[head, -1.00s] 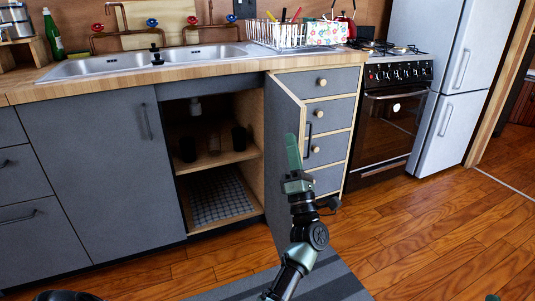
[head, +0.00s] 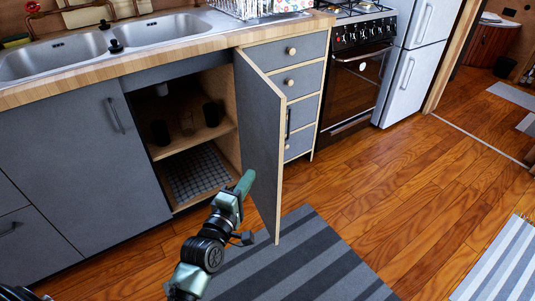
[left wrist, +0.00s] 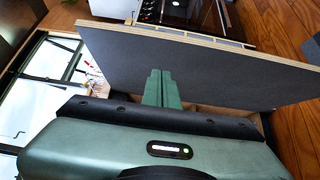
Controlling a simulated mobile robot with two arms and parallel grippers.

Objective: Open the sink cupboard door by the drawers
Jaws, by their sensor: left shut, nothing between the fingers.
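The sink cupboard door (head: 262,135) by the drawers stands open, swung out into the room with its grey inner face toward the cupboard opening. Its dark handle (head: 288,122) shows past the door's edge, on the outer side. My left gripper (head: 246,182) is shut and empty, its green fingertips at the lower part of the inner face. In the left wrist view the shut fingers (left wrist: 161,88) point at the door panel (left wrist: 200,65) and overlap it; I cannot tell whether they touch. My right gripper is not in view.
The open cupboard has a wooden shelf (head: 195,136) with dark cups. The drawers (head: 300,82) and oven (head: 352,88) stand right of the door. A shut cupboard door (head: 85,150) is at left.

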